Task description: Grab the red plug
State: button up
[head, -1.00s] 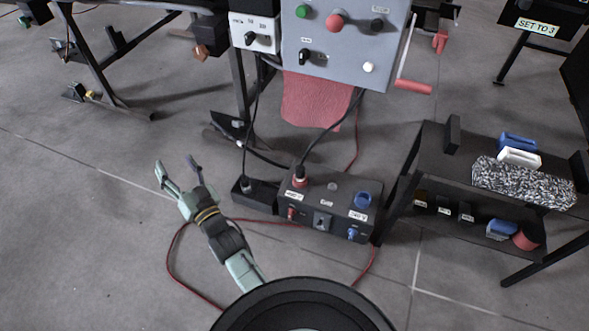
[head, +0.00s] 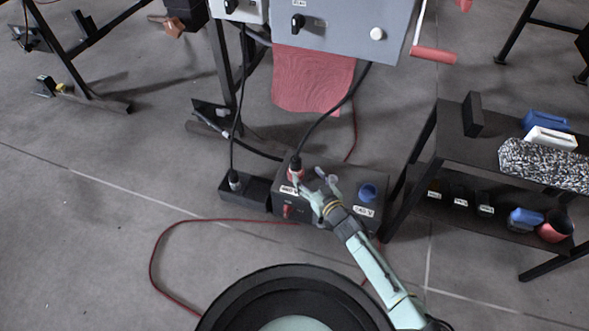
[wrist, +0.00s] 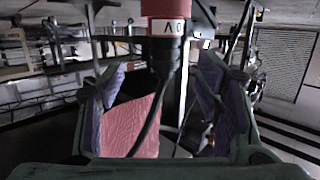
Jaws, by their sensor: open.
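The red plug (head: 296,173) stands upright in the top of the black power box (head: 345,219), with a black cable rising from it. My gripper (head: 315,178) is open at the box, just to the right of the plug and close to it. In the wrist view the red plug (wrist: 168,8) with its white label is at the top centre, between the lines of my two open fingers (wrist: 160,85). Its black cable runs down the picture. No finger visibly touches it, though the exact gap cannot be told. My fingers hide part of the box top.
A blue plug or socket (head: 367,192) sits on the box to the right. A black strip (head: 247,193) with another cable is at left. A red cloth (head: 312,80) hangs behind. A shelf (head: 455,151) stands at right. A red cord lies on the floor.

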aim_at(298, 169)
jog(key=x, duration=0.3)
jog(key=shift+a, duration=0.1)
jog(key=w+a+f, duration=0.1)
jog(key=w+a, duration=0.1)
jog(key=w, duration=0.1)
jog(key=shift+a+f+b, duration=0.15)
jog(key=shift+f+b, duration=0.2)
jog(key=shift+b, duration=0.05)
jog(key=shift+w+a+f, duration=0.1)
jog(key=shift+w+a, duration=0.1)
jog(key=shift+w, duration=0.45)
jog(key=c, duration=1.4)
